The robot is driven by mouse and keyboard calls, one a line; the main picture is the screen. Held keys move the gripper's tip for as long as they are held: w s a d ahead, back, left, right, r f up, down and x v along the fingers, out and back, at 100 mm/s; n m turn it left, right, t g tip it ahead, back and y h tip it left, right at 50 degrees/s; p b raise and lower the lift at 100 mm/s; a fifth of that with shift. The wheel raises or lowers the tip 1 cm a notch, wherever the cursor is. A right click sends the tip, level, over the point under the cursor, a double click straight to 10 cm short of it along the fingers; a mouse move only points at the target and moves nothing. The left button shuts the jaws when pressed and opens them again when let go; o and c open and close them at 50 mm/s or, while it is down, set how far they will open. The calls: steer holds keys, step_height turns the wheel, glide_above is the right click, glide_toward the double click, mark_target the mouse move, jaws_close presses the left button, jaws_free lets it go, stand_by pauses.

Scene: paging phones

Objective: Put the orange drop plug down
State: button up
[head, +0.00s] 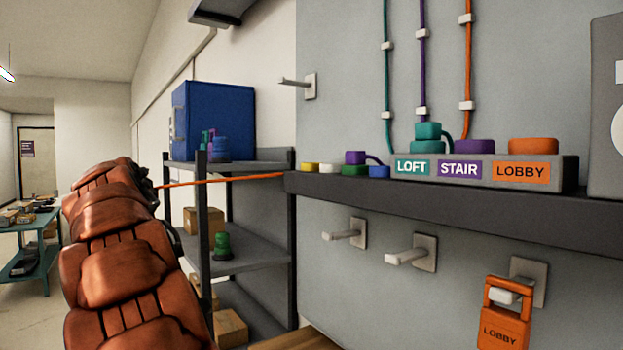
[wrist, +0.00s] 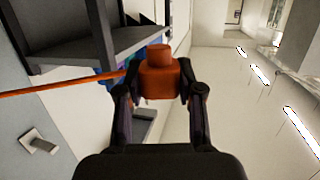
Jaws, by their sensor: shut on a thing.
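The orange drop plug (wrist: 158,78) is held between the two fingers of my gripper (wrist: 154,88) in the wrist view. My gripper is shut on it, in the air away from the ledge. An orange cord (head: 225,180) runs taut from beside my arm to the left end of the dark ledge (head: 430,203); it also leaves the plug to the left in the wrist view (wrist: 60,86). In the head view my arm hides the plug and most of the gripper. On the ledge, the labelled block has an orange LOBBY socket (head: 533,146) with no plug visible on it.
A teal plug (head: 427,132) stands at LOFT; the STAIR socket (head: 474,147) is purple. A purple plug (head: 355,157) sits on a green seat (head: 355,170) among yellow, white and blue ones. An orange LOBBY piece (head: 503,325) hangs below. Shelving (head: 245,248) stands behind my arm.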

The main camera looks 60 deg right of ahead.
steer(key=s+d+r+m+g+h+b, duration=0.1)
steer(key=s+d+r+m+g, duration=0.25)
steer(key=s, duration=0.75)
steer(key=s+d+r+m+g+h+b, duration=0.1)
steer(key=s+d+r+m+g+h, duration=0.3)
steer(key=s, duration=0.7)
steer(key=s+d+r+g+y+b, duration=0.1)
steer(key=s+d+r+g, duration=0.1)
steer(key=s+r, duration=0.65)
steer(key=s+a+f+m+g+b, duration=0.1)
steer(key=s+a+m+g+b, duration=0.2)
steer(key=s, duration=1.3)
steer(key=shift+g, duration=0.35)
steer(key=w+d+p, duration=0.2)
steer(key=d, duration=0.2)
steer(key=w+d+f+p, duration=0.1)
steer(key=w+d+p, duration=0.1)
steer(key=d, duration=0.3)
steer(key=w+d+p, duration=0.2)
steer(key=w+d, duration=0.1)
steer(key=d, duration=0.2)
steer(key=shift+w+f, duration=0.1)
steer(key=shift+f, duration=0.1)
steer(key=shift+w+d+f+p, duration=0.15)
steer(key=shift+w+d+p, duration=0.15)
steer(key=shift+d+p, duration=0.15)
steer(key=shift+f+b, duration=1.75)
steer(key=shift+f, duration=0.15)
steer(key=o, duration=1.2)
steer(key=shift+c, duration=0.2)
